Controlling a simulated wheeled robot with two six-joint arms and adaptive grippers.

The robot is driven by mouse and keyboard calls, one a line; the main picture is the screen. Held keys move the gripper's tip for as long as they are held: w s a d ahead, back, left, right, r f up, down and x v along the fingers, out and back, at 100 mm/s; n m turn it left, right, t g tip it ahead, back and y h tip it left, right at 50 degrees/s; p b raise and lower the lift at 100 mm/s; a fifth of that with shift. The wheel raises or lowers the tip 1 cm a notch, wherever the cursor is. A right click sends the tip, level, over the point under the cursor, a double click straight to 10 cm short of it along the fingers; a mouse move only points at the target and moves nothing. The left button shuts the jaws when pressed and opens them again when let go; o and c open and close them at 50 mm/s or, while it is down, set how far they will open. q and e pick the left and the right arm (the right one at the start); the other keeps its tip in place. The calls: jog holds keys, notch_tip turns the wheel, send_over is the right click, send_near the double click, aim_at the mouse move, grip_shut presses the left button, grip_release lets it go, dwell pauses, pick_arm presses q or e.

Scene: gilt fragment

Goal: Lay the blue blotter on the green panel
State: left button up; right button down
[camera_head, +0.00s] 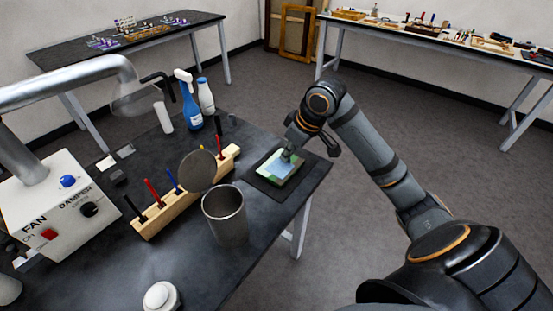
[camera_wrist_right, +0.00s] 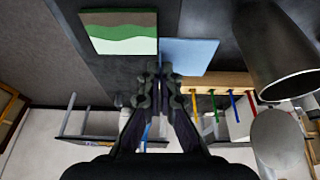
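The panel (camera_wrist_right: 120,30), with green and whitish bands, shows at the upper left of the right wrist view. The flat light-blue blotter (camera_wrist_right: 190,56) shows right of it in that view, its near edge at the fingertips of my right gripper (camera_wrist_right: 166,70). The fingers are close together and seem shut on that edge. In the head view my right gripper (camera_head: 288,154) is over the panel (camera_head: 283,180) at the bench's right end; it partly hides the panel and blotter. I cannot tell how high the blotter is. My left gripper is not in view.
A metal cup (camera_head: 226,217), a round grey disc (camera_head: 197,171) and a wooden rack (camera_head: 165,213) with coloured tools stand left of the panel. A dark mat (camera_head: 262,184) lies around the panel.

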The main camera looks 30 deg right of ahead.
jog(key=w+d+f, duration=0.2)
jog(key=w+f, duration=0.1)
jog(key=w+d+f+p, duration=0.1)
jog(key=w+d+f, duration=0.1)
jog(key=w+f, duration=0.1)
jog(key=w+d+f+p, duration=0.1)
jog(key=w+d+f, duration=0.1)
jog(key=w+d, duration=0.1)
jog(key=shift+w+f, duration=0.4)
jog(key=shift+w, duration=0.3)
jog(key=shift+w+f, duration=0.25)
notch_tip(320, 180, down, 3)
jog(key=shift+w+d+f+p, duration=0.1)
jog(key=shift+d+p, duration=0.05)
jog(key=shift+p, duration=0.7)
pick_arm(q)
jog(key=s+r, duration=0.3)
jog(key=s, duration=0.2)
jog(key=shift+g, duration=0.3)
pick_arm(e)
jog(key=shift+f, duration=0.2)
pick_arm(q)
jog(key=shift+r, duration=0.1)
